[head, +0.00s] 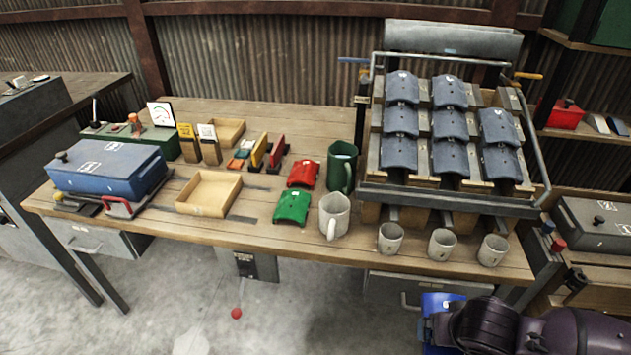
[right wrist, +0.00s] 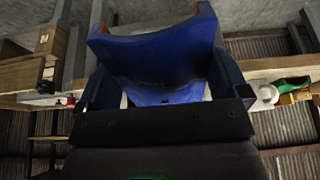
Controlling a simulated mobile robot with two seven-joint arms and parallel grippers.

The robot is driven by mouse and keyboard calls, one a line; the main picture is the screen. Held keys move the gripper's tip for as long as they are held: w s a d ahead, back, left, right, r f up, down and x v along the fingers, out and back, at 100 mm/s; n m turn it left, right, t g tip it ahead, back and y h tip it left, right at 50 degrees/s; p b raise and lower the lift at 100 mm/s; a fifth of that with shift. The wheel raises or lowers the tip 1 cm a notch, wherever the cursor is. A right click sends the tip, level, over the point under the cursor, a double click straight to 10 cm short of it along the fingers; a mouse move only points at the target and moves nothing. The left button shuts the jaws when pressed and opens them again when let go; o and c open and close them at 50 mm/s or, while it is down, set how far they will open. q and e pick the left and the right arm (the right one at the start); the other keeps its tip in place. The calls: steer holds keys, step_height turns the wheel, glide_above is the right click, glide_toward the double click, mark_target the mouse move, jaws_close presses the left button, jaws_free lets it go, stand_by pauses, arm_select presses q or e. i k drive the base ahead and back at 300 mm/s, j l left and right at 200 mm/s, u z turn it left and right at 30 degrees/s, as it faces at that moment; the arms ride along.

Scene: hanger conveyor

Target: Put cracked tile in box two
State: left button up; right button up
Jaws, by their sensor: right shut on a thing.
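My right gripper (right wrist: 163,72) is shut on a blue curved tile (right wrist: 160,52), seen close up in the right wrist view. In the head view the blue tile (head: 440,301) shows at the bottom right, in front of the bench. I cannot see a crack on it. A red tile (head: 303,174) and a green tile (head: 291,208) lie on the bench. Several grey-blue tiles (head: 450,125) sit on the sloped rack (head: 455,197). Open wooden boxes (head: 208,206) stand on the bench; I cannot read a number on them. My left gripper is not in view.
Three small grey cups (head: 441,245) line the bench's front right edge, beside a grey mug (head: 334,215) and a green mug (head: 341,168). A blue lidded case (head: 108,170) stands at the left. Shelves are at the right. A red ball (head: 236,313) lies on the floor.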

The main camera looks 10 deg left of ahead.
mark_target(212, 197)
steer(key=i+j, duration=0.1)
steer(key=j, duration=1.35)
steer(key=i+j+z, duration=0.15)
steer(key=j, duration=1.3)
